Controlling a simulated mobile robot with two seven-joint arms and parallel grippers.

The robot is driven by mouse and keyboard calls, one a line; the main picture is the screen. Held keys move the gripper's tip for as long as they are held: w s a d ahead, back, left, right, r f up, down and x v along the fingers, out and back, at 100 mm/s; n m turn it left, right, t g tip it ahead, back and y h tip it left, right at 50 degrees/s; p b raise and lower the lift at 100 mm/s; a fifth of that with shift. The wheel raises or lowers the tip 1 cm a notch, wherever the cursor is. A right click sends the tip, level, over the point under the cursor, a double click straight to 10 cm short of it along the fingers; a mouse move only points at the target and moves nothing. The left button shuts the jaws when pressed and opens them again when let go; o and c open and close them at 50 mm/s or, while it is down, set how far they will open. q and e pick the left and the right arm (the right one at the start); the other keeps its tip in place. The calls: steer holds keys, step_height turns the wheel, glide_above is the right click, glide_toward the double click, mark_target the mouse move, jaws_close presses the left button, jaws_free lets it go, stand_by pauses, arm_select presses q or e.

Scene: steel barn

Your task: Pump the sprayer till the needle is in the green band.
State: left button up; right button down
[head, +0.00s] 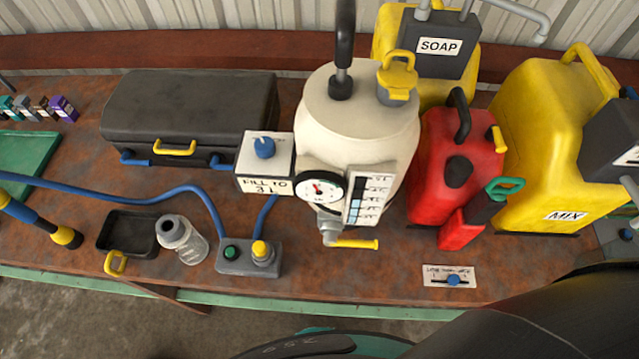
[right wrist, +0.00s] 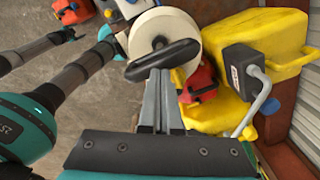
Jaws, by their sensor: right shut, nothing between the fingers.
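The cream sprayer tank (head: 350,125) stands upright on the bench. Its black pump handle (head: 344,35) rises past the top of the head view. A round gauge (head: 320,188) on its front has a white face and a small red mark near the centre; I cannot read the needle against a green band. In the right wrist view, my right gripper (right wrist: 161,74) is shut and empty, its tips close to the black handle (right wrist: 162,60); contact is unclear. The tank (right wrist: 165,25) shows beyond it.
A red can (head: 460,150) and yellow containers (head: 545,110) crowd the tank's right. A yellow tap (head: 355,243) juts forward. Left are a "FILL TO 3" box (head: 265,178), a button box (head: 248,257), a jar (head: 183,240) and a black case (head: 185,105).

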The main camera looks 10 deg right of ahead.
steer(key=shift+f+b, duration=2.65)
steer(key=shift+f, duration=1.2)
steer(key=shift+r, duration=0.1)
step_height(320, 180, up, 6)
steer(key=p, duration=0.4)
steer(key=shift+f+p, duration=0.25)
steer(key=shift+p, duration=0.1)
steer(key=shift+r+p, duration=0.6)
steer(key=shift+r, duration=0.6)
steer(key=shift+f, duration=0.2)
